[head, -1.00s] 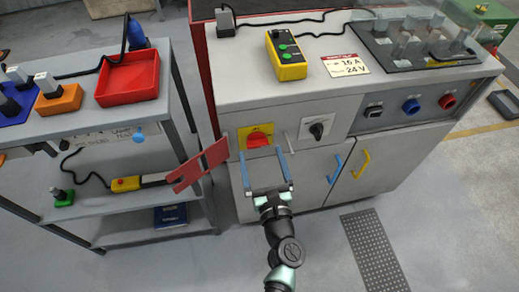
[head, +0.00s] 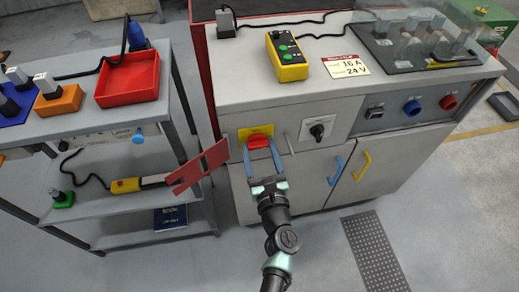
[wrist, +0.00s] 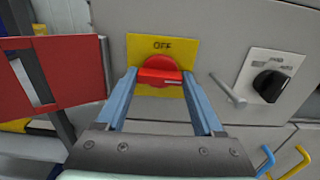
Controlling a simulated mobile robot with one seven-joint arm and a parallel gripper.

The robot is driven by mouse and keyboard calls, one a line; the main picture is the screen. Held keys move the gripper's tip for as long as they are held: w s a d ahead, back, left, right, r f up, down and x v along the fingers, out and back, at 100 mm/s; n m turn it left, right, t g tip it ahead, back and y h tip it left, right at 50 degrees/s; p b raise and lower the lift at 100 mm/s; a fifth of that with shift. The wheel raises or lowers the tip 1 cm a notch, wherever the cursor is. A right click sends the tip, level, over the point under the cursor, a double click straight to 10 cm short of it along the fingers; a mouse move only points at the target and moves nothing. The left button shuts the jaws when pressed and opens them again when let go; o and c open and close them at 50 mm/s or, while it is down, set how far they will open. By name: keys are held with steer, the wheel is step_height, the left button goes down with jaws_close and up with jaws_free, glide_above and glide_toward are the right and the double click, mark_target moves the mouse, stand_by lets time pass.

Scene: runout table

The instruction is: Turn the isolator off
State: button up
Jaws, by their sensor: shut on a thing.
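The isolator has a red rotary handle (head: 259,141) on a yellow plate (wrist: 189,48) on the front of the grey cabinet. In the wrist view the plate reads OFF at its top, and the red handle (wrist: 160,76) lies roughly horizontal. My gripper (head: 259,147) has one blue-grey finger at each side of the handle and is shut on it. The wrist view shows the gripper (wrist: 160,82) spanning the handle's two ends. The plate's lower part is partly hidden by the handle and fingers.
A red hinged-looking panel (head: 200,167) stands close at the left of the isolator. A thin grey lever (wrist: 228,90) and a black rotary switch (head: 317,131) are at its right. Blue and yellow door handles (head: 362,163) are lower right. A shelf cart (head: 95,208) stands left.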

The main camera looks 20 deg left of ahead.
steer(key=shift+c, duration=0.6)
steer(key=shift+f+n+b, duration=0.1)
steer(key=shift+n+b, duration=6)
steer(key=shift+n, duration=2.7)
steer(key=o, duration=1.4)
